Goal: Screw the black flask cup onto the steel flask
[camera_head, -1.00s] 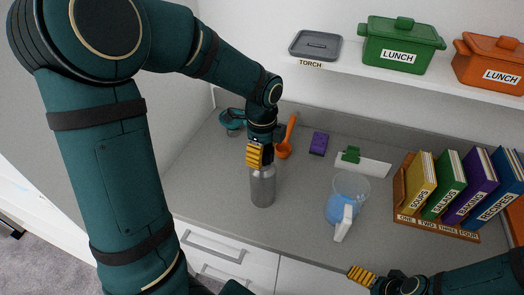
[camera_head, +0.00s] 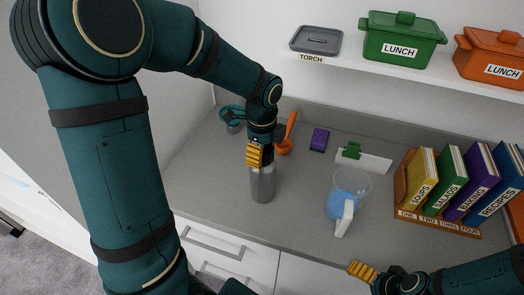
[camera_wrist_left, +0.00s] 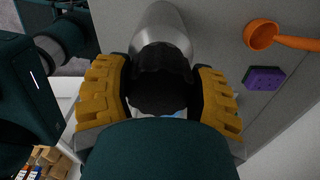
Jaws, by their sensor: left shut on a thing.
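The steel flask (camera_head: 263,184) stands upright on the grey counter. My left gripper (camera_head: 255,156) is right at the flask's top, pointing down. In the left wrist view its yellow-padded fingers (camera_wrist_left: 158,98) are shut on the black flask cup (camera_wrist_left: 158,82), with the steel flask (camera_wrist_left: 163,30) directly beyond it. The cup appears in line with the flask mouth; whether its thread is engaged I cannot tell. In the head view the fingers hide the cup. My right gripper (camera_head: 363,273) is at the bottom right, away from the flask; only its yellow pad shows clearly.
An orange scoop (camera_head: 286,140), a purple sponge (camera_head: 319,140) and a green clip on a white block (camera_head: 373,161) lie behind. A clear jug with blue contents (camera_head: 343,203) stands to the right. A book rack (camera_head: 438,222) is farther right. The counter's front left is clear.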

